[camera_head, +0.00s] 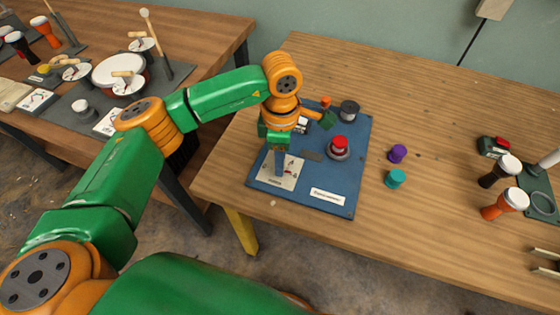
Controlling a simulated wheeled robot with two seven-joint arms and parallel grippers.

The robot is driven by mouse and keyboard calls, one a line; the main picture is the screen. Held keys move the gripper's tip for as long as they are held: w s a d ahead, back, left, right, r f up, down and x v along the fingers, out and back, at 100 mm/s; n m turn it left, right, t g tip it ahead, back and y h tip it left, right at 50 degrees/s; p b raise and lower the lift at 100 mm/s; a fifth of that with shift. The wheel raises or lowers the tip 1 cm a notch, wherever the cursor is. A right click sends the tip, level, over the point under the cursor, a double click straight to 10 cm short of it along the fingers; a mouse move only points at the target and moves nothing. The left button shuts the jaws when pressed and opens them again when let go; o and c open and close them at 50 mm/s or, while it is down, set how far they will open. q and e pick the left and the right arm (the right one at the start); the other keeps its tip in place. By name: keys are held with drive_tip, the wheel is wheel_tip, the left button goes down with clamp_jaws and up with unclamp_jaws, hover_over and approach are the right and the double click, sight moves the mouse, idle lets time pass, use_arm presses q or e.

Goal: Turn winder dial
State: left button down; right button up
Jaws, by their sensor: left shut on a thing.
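A blue board (318,190) lies on the wooden table, with a white printed plate (290,178) at its near left corner. My left gripper (279,172) points down over this plate and is shut. Its fingers are on a small part there that I take to be the winder dial. The dial is mostly hidden by the fingers, so its angle cannot be told. A red knob (340,143) on a grey base stands to the right on the board. My right gripper is not in view.
A dark grey spool-like part (349,108) and a small orange piece (326,101) stand at the board's back. Purple (398,153) and teal (395,178) pieces lie right of it. Another table (180,35) with drums is at left.

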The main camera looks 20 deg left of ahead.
use_arm(q)
drive_tip(key=shift+m, duration=0.5)
drive_tip(key=c, duration=0.5)
unclamp_jaws()
drive_tip(key=shift+b, duration=0.3)
wheel_tip(320, 180, up, 7)
drive_tip(key=shift+w+b, duration=0.15)
drive_tip(key=shift+b, duration=0.2)
